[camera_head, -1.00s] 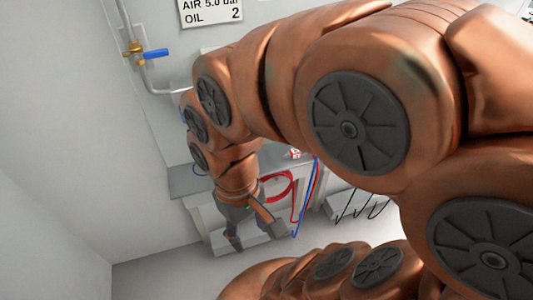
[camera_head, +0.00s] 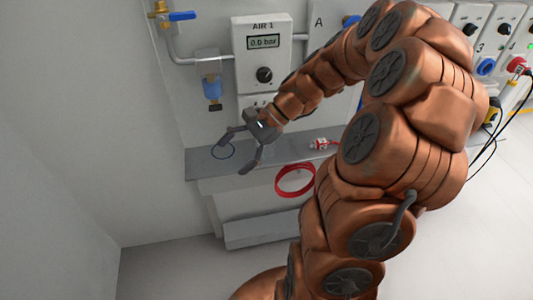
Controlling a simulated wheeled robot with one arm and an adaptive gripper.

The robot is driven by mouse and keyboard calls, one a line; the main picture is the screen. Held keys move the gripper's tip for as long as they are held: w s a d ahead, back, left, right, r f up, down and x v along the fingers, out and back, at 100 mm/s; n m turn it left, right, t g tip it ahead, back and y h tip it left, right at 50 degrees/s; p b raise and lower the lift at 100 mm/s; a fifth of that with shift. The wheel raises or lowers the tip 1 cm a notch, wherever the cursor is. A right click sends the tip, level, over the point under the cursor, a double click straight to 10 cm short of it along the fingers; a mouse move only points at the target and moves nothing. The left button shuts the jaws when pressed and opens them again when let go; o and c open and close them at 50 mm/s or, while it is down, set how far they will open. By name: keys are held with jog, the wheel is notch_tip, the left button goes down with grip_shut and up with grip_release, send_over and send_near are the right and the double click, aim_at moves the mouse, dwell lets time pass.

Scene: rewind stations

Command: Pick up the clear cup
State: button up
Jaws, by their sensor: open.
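A clear, cup-like part with blue in it (camera_head: 211,90) is on the wall below a pale fitting, left of the AIR 1 box. I cannot tell whether this is the clear cup; no other clear cup shows. My gripper (camera_head: 233,156) is open and empty. Its fingers point left and down over the grey shelf (camera_head: 200,164), below and a little right of the clear part and apart from it.
The AIR 1 box (camera_head: 262,58) reads 0.0 bar. A pipe with a blue-handled valve (camera_head: 180,15) is at upper left. A red hose coil (camera_head: 294,180) hangs at the shelf's front. A small red and white item (camera_head: 320,145) lies right of my gripper. The left floor is clear.

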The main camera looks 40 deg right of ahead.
jog(key=w+d+f+m+t+b, duration=0.1)
jog(key=d+f+m+t, duration=0.1)
jog(key=d, duration=0.5)
jog(key=w+d+f+m+t+b, duration=0.1)
jog(key=d+f+m+t, duration=0.2)
jog(key=d+f+m, duration=0.1)
jog(key=w+d+f+m+t+b, duration=0.1)
jog(key=w+d+f+m+t, duration=0.1)
jog(key=d+m, duration=0.3)
jog(key=shift+d+f+t+b, duration=0.1)
jog(key=shift+d+f, duration=0.1)
jog(key=shift+d, duration=0.55)
jog(key=shift+d+f+t+b, duration=0.1)
jog(key=shift+d+f+b, duration=0.1)
jog(key=shift+d, duration=0.6)
jog(key=shift+d+f+t+b, duration=0.1)
jog(key=shift+d+f, duration=0.1)
jog(key=shift+d, duration=0.55)
jog(key=shift+x, duration=3.8)
jog(key=shift+w+d+r, duration=0.1)
jog(key=shift+w+r, duration=0.05)
jog(key=shift+w, duration=0.05)
jog(key=c, duration=0.8)
